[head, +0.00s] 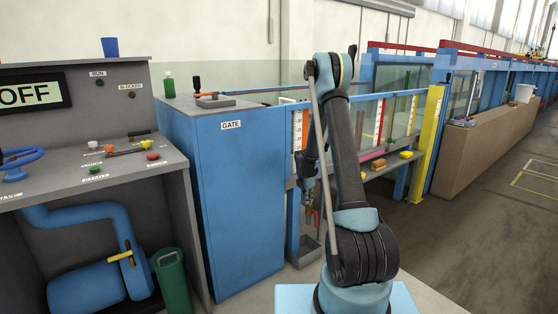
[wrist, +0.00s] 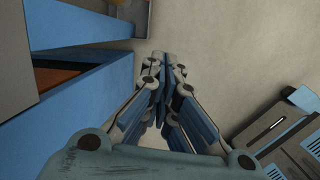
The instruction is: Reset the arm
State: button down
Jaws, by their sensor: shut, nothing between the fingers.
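My arm rises in the middle of the head view and bends over, with the forearm hanging down toward the blue flume frame. My gripper (head: 312,214) points downward in front of the lower rails, partly hidden behind my own arm. In the wrist view my gripper (wrist: 166,62) is seen along its fingers, which are together with nothing between them. Below the fingers in that view is bare pale floor.
A blue GATE cabinet (head: 235,200) stands left of my arm, beside a grey control desk (head: 95,165) with an OFF display (head: 30,95). A yellow post (head: 432,140) stands to the right. Open floor (head: 490,225) lies at the right.

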jog(key=s+d+r+m, duration=0.3)
jog(key=s+r+m, duration=0.8)
jog(key=s+r, duration=1.2)
jog(key=s+f+m+y, duration=0.1)
jog(key=s+f+m, duration=0.2)
jog(key=s+m, duration=0.9)
jog(key=s, duration=1.4)
jog(key=shift+s+d+f+y, duration=0.3)
jog(key=shift+s+d, duration=0.05)
jog(key=shift+s, duration=0.05)
